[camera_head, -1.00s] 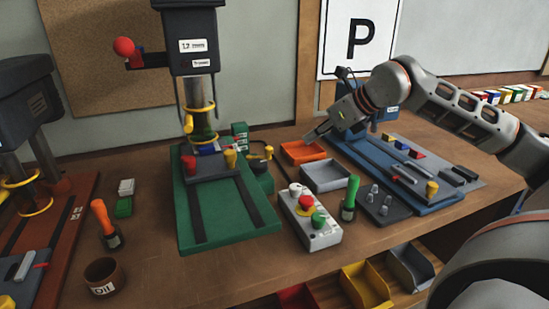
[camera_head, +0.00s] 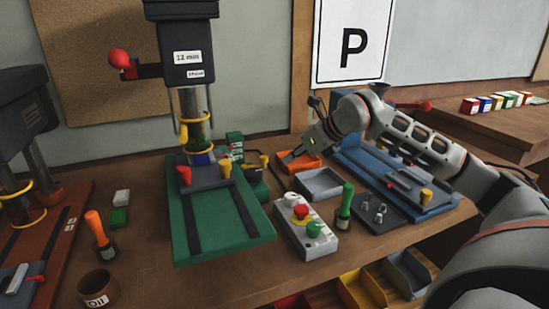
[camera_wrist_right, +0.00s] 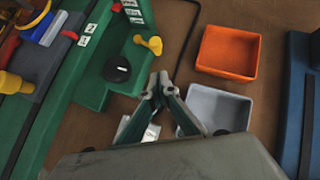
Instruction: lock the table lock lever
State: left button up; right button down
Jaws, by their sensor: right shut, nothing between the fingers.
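The green drill press (camera_head: 240,222) stands left of centre on the bench. A small yellow lever (camera_head: 264,161) sits at its back right side; it also shows in the wrist view (camera_wrist_right: 152,45), beside a black round knob (camera_wrist_right: 117,68). More yellow and red handles sit on its grey table (camera_head: 205,175). No label names the table lock lever, so I cannot tell for certain which handle it is. My right gripper (camera_head: 290,158) is shut and empty, to the right of the yellow lever and apart from it. In the wrist view its fingertips (camera_wrist_right: 160,80) are below that lever. My left gripper is not in view.
An orange tray (camera_head: 306,163) and a grey tray (camera_head: 320,184) lie near my right gripper. A control box (camera_head: 305,228) and a green-handled tool (camera_head: 345,203) stand in front. A blue machine base (camera_head: 395,180) lies to the right, under my arm.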

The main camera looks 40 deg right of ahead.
jog(key=w+a+f, duration=0.1)
jog(key=w+f, duration=0.1)
jog(key=w, duration=0.4)
jog(key=shift+a+p, duration=0.2)
jog(key=shift+p, duration=0.15)
jog(key=shift+d, duration=0.1)
jog(key=shift+w+d+f+n, duration=0.1)
jog(key=shift+w+d+n, duration=0.1)
jog(key=shift+n, duration=0.1)
